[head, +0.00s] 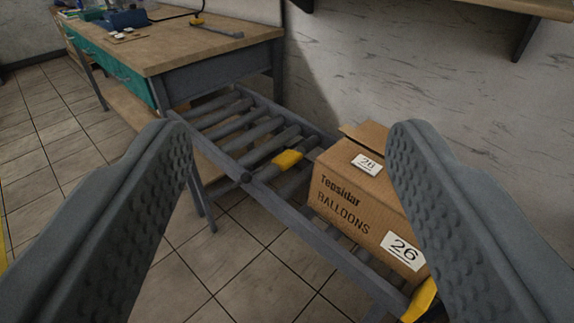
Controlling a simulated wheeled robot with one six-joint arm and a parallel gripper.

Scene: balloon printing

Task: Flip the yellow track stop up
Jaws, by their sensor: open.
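A yellow track stop (287,159) sits between the rollers of the grey roller track (262,190), just left of the cardboard box. Whether it is up or down is hard to tell at this distance. A second yellow part (420,299) shows at the lower right, partly hidden behind my right finger. My gripper (290,135) is open, with its two grey ribbed fingers spread wide at the left and right of the picture. Nothing is between the fingers close by; the track and stop lie beyond them.
A workbench (190,50) with teal drawers, a hammer-like tool (215,28) and a blue item (127,20) stands behind left. A wall bounds the track's far side. Tiled floor (60,170) is clear at left.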

